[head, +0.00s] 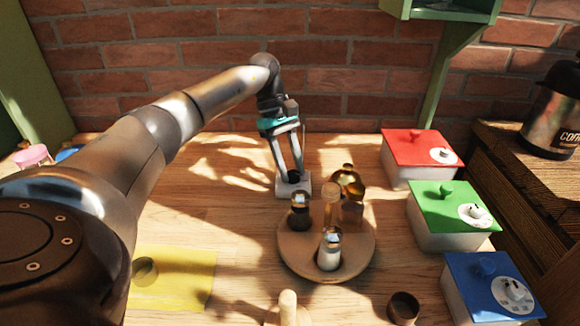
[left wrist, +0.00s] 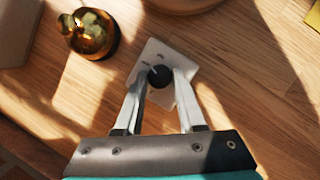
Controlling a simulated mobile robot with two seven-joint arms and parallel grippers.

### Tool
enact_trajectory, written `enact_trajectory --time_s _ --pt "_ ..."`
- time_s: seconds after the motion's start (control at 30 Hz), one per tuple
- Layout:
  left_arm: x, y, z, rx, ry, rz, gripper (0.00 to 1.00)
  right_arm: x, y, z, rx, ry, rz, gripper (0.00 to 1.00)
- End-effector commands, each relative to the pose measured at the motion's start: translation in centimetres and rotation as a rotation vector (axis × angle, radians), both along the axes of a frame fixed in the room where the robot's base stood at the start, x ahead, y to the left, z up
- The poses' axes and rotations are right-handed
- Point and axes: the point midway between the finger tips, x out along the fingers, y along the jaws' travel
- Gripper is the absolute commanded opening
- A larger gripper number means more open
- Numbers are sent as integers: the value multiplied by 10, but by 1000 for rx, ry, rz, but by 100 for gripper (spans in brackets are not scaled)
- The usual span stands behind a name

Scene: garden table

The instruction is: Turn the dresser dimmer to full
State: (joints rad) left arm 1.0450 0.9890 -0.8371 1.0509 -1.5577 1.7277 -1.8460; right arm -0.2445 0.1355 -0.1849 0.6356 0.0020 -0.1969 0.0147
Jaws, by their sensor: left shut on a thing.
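The dimmer is a small white plate with a round black knob (left wrist: 160,76). It lies on the wooden table, behind the round tray, and its white base (head: 304,188) shows in the head view. My left gripper (head: 292,176) reaches down from above with its fingers on either side of the knob. In the left wrist view, my left gripper (left wrist: 161,82) is shut on the knob, and a pale mark shows on the knob's top. My right gripper is in neither view.
A round wooden tray (head: 315,270) with shakers and bottles stands just in front of the dimmer. A brass pot (left wrist: 90,33) is close by. Red (head: 420,147), green (head: 450,206) and blue (head: 485,280) lidded boxes line the right. A yellow mat (head: 190,280) lies front left.

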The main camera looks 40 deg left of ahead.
Motion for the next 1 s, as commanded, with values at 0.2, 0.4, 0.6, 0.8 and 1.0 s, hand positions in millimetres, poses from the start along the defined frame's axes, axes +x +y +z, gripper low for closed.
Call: enact_trajectory --time_s 0.2,0.4,0.6,0.8,1.0 --pt "3 -1 -1 0 -2 -201 0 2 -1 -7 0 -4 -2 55" --pt "4 -1 0 1 -2 -359 0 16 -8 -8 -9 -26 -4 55" --pt "4 -1 -1 2 -2 -478 0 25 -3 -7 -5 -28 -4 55" --pt "5 -1 -1 1 -3 -546 0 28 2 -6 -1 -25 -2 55" --pt "4 -1 -1 1 -2 -572 0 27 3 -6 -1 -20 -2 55"
